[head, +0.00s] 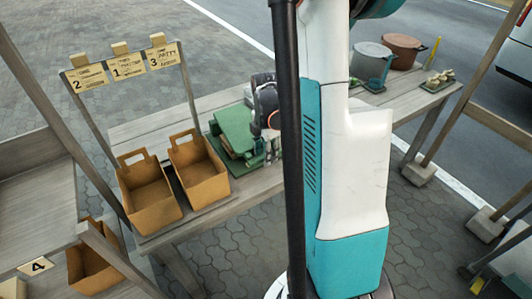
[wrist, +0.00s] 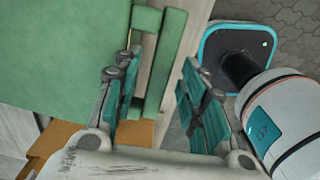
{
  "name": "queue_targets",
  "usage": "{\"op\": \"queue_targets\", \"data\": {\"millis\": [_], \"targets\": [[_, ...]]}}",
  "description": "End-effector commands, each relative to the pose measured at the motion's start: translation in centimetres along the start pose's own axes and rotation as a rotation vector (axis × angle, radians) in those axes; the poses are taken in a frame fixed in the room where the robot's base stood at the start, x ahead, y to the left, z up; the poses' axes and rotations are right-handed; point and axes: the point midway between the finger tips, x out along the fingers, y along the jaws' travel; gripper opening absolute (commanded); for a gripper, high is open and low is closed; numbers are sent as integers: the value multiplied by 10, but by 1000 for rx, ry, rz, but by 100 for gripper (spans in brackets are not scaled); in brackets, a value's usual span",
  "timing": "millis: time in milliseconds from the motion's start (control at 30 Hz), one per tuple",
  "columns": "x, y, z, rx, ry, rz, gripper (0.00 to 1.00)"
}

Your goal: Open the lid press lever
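The green press (head: 236,130) sits on the wooden table, partly hidden by my arm in the head view. In the wrist view its flat green panel (wrist: 65,55) fills the upper left. A green bar with a loop-like end, seemingly the lever (wrist: 168,62), runs along the panel's right side. My gripper (wrist: 160,65) is open, with its teal-padded fingers apart. The bar shows between the fingers; I cannot tell whether either finger touches it. In the head view the gripper is beside the press's right side, mostly hidden by my arm and a dark pole.
Two orange-brown bins (head: 198,172) stand left of the press, below numbered tags (head: 125,66). A grey pot (head: 371,62), a brown pot (head: 403,50) and a small tray (head: 437,84) are on the table's right part. Another bin (head: 95,262) is low at left.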

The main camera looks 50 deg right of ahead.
Motion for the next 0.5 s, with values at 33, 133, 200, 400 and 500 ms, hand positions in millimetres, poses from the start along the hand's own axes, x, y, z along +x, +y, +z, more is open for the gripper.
{"op": "queue_targets", "data": {"millis": [33, 133, 200, 400, 500], "targets": [[0, 0, 0, 0, 0, 0, 38], [0, 0, 0, 0, 0, 0, 38], [0, 0, 0, 0, 0, 0, 29], [0, 0, 0, 0, 0, 0, 0], [0, 0, 0, 0, 0, 0, 0]]}}
